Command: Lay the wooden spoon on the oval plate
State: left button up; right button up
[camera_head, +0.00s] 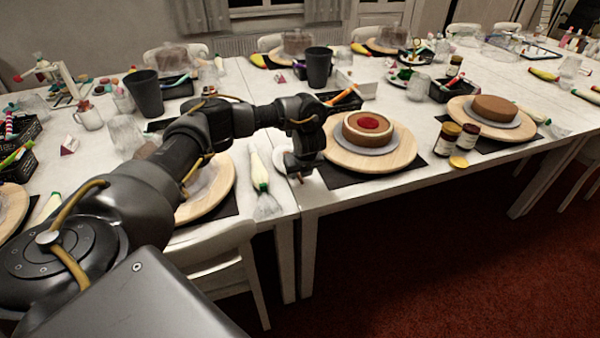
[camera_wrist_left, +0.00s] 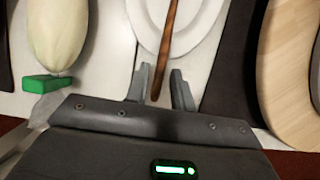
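In the left wrist view, the wooden spoon's brown handle (camera_wrist_left: 169,35) runs from the top edge down between the fingers of my left gripper (camera_wrist_left: 161,80). The fingers are apart, with a gap visible on each side of the handle. The spoon's bowl is out of that view. The handle passes over the white oval plate (camera_wrist_left: 208,18); I cannot tell whether it touches it. In the head view, my left gripper (camera_head: 299,172) is low over the near table edge, and the plate (camera_head: 279,160) shows partly behind it. My right gripper is not in view.
A piping bag (camera_head: 259,172) with a green part lies left of the plate. To the right, a wooden turntable (camera_head: 398,157) bears a cake (camera_head: 368,132) and stands on a dark mat. Dark cups and other turntables crowd the table behind.

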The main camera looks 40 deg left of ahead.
pick_arm(q)
jog(key=shift+o, duration=1.1)
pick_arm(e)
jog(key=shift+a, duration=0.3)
pick_arm(q)
jog(key=shift+r, duration=0.2)
jog(key=p+v, duration=0.2)
jog(key=v, duration=0.2)
jog(key=shift+r+p, duration=0.35)
jog(key=shift+p, duration=0.05)
jog(key=shift+p+v, duration=0.85)
jog(key=shift+v, duration=2)
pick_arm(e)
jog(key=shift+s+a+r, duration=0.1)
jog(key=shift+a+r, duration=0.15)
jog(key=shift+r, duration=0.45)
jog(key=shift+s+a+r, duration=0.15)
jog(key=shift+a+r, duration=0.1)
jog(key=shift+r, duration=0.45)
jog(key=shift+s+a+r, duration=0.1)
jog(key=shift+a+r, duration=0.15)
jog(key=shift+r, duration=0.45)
pick_arm(q)
jog(key=shift+s+d, duration=0.15)
